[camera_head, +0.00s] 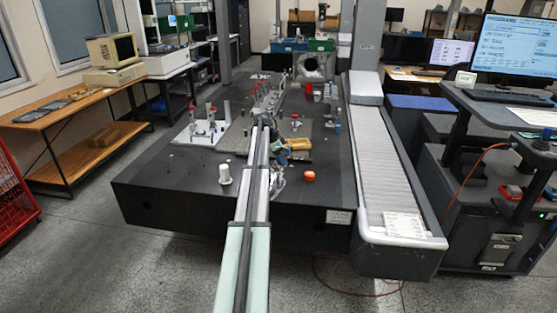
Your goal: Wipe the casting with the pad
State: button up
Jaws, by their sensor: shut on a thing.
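My arm reaches forward over the dark granite table, and my gripper (279,160) is small and partly hidden around its far end. It is shut on what I take to be the pad (283,157), a small yellowish thing whose outline is hard to make out. A tan-yellow part (299,143) lies right beside the gripper on a grey plate. I cannot tell whether the pad touches it. A long grey metal piece (264,96) stands behind, partly covered by my arm. Which of these is the casting is not clear at this size.
The granite table (170,190) carries a white fixture plate (203,131) with red-topped clamps at left, a white cylinder (225,174) and an orange round object (309,176) in front. A grey covered rail (377,150) runs along the right side. The table's front left is mostly clear.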

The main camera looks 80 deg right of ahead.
aim_at(280, 166)
jog(key=shift+s+d, duration=0.15)
jog(key=shift+d, duration=0.4)
jog(key=a, duration=0.2)
jog(key=w+a, duration=0.1)
jog(key=a, duration=0.1)
jog(key=shift+w+a, duration=0.1)
jog(key=shift+a, duration=0.05)
jog(key=shift+s+d, duration=0.25)
jog(key=shift+d, duration=0.7)
jog(key=shift+s+d, duration=0.25)
jog(key=shift+d, duration=0.7)
jog(key=shift+s+d+r, duration=0.1)
jog(key=shift+d+r, duration=0.05)
jog(key=shift+r, duration=3.9)
